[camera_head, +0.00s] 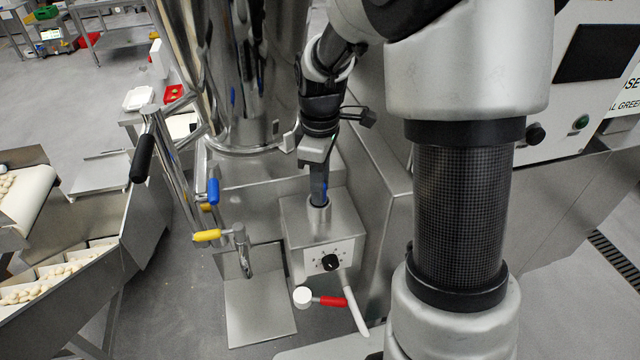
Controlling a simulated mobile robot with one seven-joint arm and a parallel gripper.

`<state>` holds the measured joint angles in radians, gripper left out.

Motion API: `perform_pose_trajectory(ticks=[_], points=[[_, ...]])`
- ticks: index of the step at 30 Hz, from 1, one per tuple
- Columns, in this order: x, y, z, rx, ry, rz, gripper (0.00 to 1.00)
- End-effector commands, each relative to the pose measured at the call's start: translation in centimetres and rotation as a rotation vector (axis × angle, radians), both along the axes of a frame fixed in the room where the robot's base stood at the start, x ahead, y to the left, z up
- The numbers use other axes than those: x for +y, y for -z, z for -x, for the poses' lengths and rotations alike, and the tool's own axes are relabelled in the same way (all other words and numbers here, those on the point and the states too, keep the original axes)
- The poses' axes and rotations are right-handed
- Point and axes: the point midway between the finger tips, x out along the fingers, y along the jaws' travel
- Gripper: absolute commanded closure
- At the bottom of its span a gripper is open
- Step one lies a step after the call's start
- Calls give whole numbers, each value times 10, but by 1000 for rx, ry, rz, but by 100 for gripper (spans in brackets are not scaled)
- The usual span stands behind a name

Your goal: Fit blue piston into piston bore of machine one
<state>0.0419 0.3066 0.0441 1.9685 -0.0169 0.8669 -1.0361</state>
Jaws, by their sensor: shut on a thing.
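The machine is a steel unit with a box-shaped housing (345,215) low on its front. A short round collar, the piston bore (319,209), stands on top of the housing. My gripper (318,166) points down over it and is shut on the blue piston (324,188). The piston is upright and in line with the collar. Only a strip of blue shows beside the dark finger. The piston's lower end meets the collar's mouth in this view; I cannot tell how deep it sits, as the finger hides much of it.
A dial (330,262) is on the housing front, with a red-handled lever (330,301) below. Blue (213,191) and yellow (207,235) handles stand to the left. A conveyor with pasta (60,290) is at lower left. A large steel hopper (235,80) rises behind.

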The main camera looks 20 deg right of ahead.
Motion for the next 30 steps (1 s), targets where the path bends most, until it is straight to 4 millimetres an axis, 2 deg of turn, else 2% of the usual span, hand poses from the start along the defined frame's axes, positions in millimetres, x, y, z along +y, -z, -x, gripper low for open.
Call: perform_pose_trajectory(ticks=[26, 27, 30], points=[[0, 3, 0, 1, 0, -1, 100], [0, 3, 0, 1, 0, -1, 69], [0, 3, 0, 1, 0, -1, 54]])
